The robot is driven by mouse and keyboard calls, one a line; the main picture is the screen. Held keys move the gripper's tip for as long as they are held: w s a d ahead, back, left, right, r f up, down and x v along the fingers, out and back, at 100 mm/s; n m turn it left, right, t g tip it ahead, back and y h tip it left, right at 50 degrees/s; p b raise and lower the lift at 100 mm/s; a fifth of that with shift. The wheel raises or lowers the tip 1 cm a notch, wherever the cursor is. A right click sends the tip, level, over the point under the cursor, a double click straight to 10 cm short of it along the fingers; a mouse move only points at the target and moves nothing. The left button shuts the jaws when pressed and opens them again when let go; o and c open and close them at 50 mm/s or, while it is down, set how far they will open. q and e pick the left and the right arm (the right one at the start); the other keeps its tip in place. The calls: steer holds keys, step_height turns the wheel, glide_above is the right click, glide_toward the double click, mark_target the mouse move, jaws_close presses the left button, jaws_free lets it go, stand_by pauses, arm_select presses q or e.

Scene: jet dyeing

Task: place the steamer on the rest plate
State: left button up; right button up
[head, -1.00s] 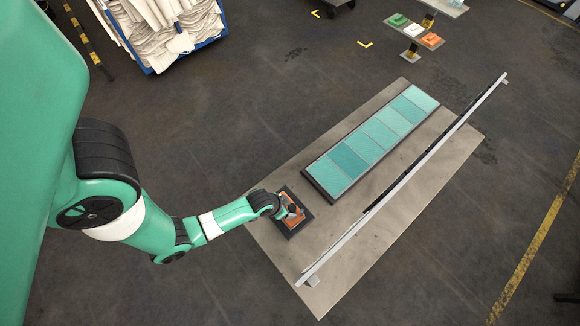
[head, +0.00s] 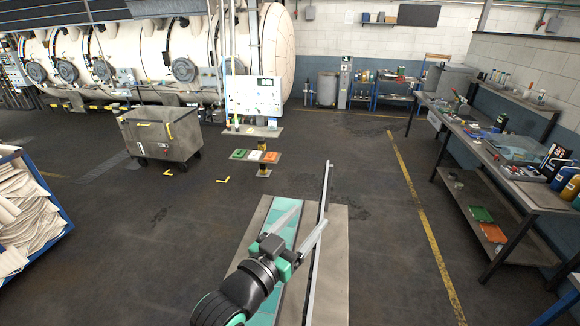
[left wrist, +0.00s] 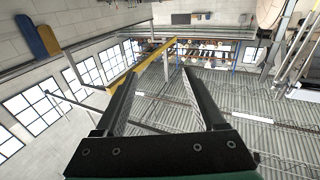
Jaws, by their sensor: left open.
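My left gripper (head: 312,213) is open in the head view, raised over the low grey table with its fingers pointing away. The left wrist view shows its two fingers (left wrist: 160,73) spread with nothing between them. The steamer and the dark rest plate are not visible in the head view now. The left wrist view faces up to walls, windows and roof, so neither shows there. My right gripper is not in view.
A workbench (head: 475,135) stands right. Floor between is clear.

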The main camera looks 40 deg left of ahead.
arm_select(q)
steer(key=s+d+r+t+h, duration=0.1)
steer(key=s+d+r+t, duration=0.1)
steer(key=r, duration=0.8)
steer(key=s+d+r+m+t+h, duration=0.1)
steer(key=s+d+r+t, duration=0.2)
steer(key=s+r, duration=0.4)
steer(key=s+d+r+m+t+h, duration=0.1)
steer(key=s+d+r+t+h, duration=0.1)
steer(key=r, duration=1.2)
steer(key=shift+s+d+t, duration=0.65)
steer(key=shift+s+t, duration=0.55)
steer(key=shift+s, duration=0.05)
